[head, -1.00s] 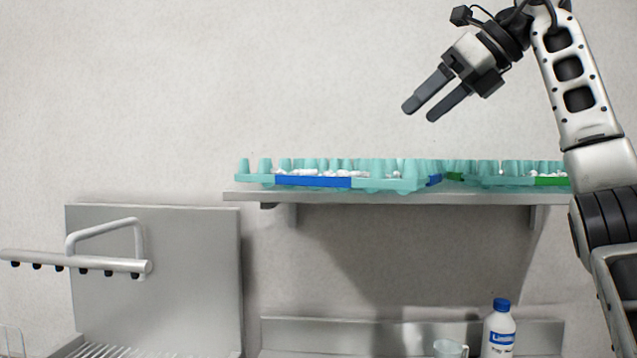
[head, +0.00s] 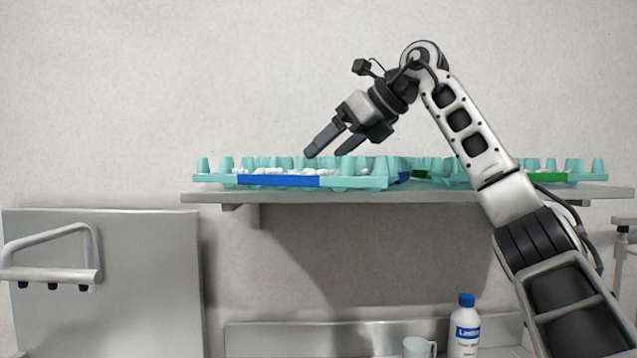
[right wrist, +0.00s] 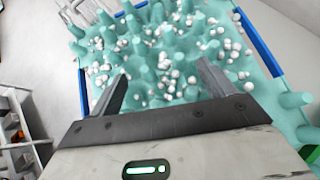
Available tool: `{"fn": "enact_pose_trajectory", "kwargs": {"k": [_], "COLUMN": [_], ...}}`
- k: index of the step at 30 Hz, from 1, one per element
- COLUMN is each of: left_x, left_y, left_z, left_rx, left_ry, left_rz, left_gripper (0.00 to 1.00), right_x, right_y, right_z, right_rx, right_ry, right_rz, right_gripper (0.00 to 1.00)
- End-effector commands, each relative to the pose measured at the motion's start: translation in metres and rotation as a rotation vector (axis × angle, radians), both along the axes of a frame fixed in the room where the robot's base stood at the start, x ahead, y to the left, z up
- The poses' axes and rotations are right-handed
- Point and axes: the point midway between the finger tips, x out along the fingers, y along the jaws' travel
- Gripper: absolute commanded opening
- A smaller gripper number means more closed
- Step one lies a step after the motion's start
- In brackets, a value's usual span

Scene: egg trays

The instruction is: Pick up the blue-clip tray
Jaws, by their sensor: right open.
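The blue-clip tray (head: 345,183) is teal with pegs and blue clips on its edges. It lies on the wall shelf in the head view and holds many small white eggs. In the right wrist view the same tray (right wrist: 290,100) fills the area beyond the fingers, with blue clips at both sides. My right gripper (head: 325,154) is open and empty, pointing down-left just above the tray's pegs. In the right wrist view its two fingers (right wrist: 160,85) are spread over the tray. My left gripper is not in view.
A green-clip tray (head: 585,175) lies to the right on the same shelf (head: 400,195), partly behind my right arm. Below stand a white bottle with a blue cap (head: 465,325) and a cup (head: 416,348). A metal panel with a handle (head: 110,270) is at left.

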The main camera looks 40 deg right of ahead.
Motion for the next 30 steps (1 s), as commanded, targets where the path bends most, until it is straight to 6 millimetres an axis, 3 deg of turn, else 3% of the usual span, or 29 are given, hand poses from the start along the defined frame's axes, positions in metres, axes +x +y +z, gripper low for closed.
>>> {"fn": "enact_pose_trajectory", "kwargs": {"k": [9, 17, 23, 24, 30], "left_x": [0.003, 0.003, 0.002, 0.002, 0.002], "left_y": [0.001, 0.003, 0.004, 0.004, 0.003], "left_z": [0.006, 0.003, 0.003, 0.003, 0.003], "left_rx": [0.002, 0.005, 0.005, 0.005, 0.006], "left_ry": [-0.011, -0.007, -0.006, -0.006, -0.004], "left_rz": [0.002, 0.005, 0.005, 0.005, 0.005], "left_gripper": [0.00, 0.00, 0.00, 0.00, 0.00], "right_x": [0.031, 0.033, 0.033, 0.033, 0.033], "right_y": [0.006, 0.007, 0.007, 0.007, 0.007], "right_z": [-0.029, -0.031, -0.030, -0.031, -0.030], "right_rx": [-0.001, 0.000, -0.001, -0.001, -0.002], "right_ry": [0.003, 0.001, 0.002, 0.002, 0.001], "right_rz": [0.000, 0.000, 0.001, 0.001, 0.000], "right_gripper": [0.82, 0.82, 0.29, 0.25, 0.25]}}
